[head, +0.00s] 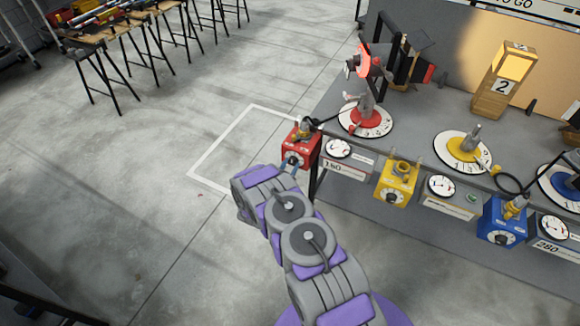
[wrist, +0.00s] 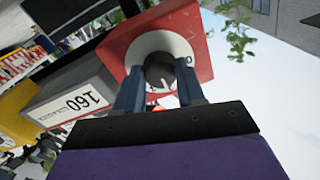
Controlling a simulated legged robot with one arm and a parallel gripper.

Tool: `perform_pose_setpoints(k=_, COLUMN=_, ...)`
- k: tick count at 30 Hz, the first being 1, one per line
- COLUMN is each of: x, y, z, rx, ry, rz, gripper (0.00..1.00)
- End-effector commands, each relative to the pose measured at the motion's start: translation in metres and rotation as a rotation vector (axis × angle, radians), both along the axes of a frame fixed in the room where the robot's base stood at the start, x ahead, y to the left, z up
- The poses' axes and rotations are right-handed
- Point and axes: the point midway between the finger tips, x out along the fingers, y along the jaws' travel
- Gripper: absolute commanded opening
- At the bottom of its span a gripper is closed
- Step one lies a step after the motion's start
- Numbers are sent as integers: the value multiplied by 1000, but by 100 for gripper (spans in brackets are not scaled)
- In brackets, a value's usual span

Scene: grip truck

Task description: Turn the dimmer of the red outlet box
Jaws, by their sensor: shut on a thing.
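The red outlet box (head: 300,144) hangs at the left front corner of the grey table, with a plug and cable on top. It also shows in the wrist view (wrist: 205,35), tilted, with a white dial face around a dark dimmer knob (wrist: 160,70). My gripper (wrist: 160,80) has its two blue-grey fingers on either side of the knob, shut on it. In the head view my gripper (head: 291,166) reaches the front of the red box, and my arm hides part of the area below it.
A meter marked 160 (head: 345,160) sits right of the red box. Further right are a yellow box (head: 397,184) and a blue box (head: 503,221). A lamp (head: 369,62) stands on the table (head: 420,120).

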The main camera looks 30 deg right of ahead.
Motion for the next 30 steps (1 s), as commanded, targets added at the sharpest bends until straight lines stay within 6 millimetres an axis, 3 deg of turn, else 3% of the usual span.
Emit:
perform_pose_setpoints(k=6, x=0, y=0, z=0, rx=0, ry=0, rz=1, gripper=8)
perform_pose_setpoints(k=17, x=0, y=1, z=1, rx=-42, ry=52, rz=2, gripper=8)
perform_pose_setpoints(k=30, x=1, y=1, z=1, rx=-259, ry=331, rz=3, gripper=8)
